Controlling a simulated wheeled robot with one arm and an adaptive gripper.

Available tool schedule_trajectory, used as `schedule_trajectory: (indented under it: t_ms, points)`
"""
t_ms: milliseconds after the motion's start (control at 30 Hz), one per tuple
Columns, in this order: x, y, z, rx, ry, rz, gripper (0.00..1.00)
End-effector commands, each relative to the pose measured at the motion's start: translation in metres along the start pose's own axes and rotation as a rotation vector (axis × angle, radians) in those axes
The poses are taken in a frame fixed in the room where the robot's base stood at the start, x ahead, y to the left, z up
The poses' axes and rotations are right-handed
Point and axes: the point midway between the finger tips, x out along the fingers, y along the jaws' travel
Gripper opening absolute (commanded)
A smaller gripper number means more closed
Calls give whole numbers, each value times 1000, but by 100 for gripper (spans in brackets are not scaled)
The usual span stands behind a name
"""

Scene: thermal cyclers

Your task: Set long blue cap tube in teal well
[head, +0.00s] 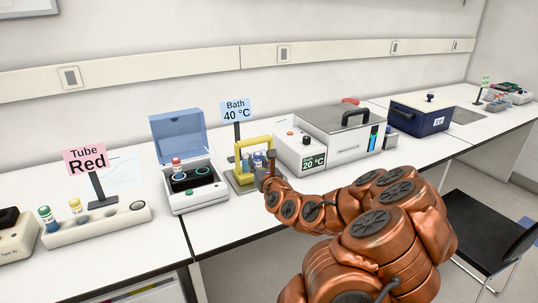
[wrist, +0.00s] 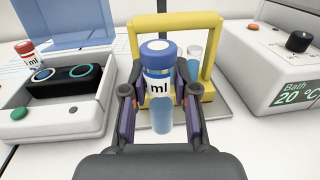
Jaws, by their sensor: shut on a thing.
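My gripper (wrist: 160,108) is shut on a blue-capped tube (wrist: 160,85) with a white "ml" label and pale blue lower part. The tube is upright in front of the yellow-handled rack (wrist: 214,45); I cannot tell whether its bottom is clear of the rack base. In the head view my gripper (head: 266,176) is at the rack (head: 241,160), its fingers partly hidden. A red-capped tube (wrist: 30,55) stands at the block's back left.
A second tube (wrist: 195,52) stands in the rack, behind the held one. The bath (head: 330,140) is close on the right. The device's raised blue lid (head: 178,130) stands behind the block. A white tube rack (head: 120,222) is at far left.

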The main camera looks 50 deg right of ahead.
Motion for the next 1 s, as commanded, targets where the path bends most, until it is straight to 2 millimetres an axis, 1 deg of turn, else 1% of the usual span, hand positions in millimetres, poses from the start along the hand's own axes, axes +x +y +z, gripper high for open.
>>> schedule_trajectory:
  t_ms: [67,133,333,600,933,967,1000]
  points:
    - [5,-4,3,-1,4,3,0]
    - [11,-9,-1,-3,-2,4,0]
    - [31,-30,-4,-4,-4,1,0]
    - [53,-52,-8,-3,0,2,0]
    - [62,-61,-8,-3,-1,3,0]
    - [63,-62,-9,-3,-1,2,0]
    - [62,-62,-14,-2,1,2,0]
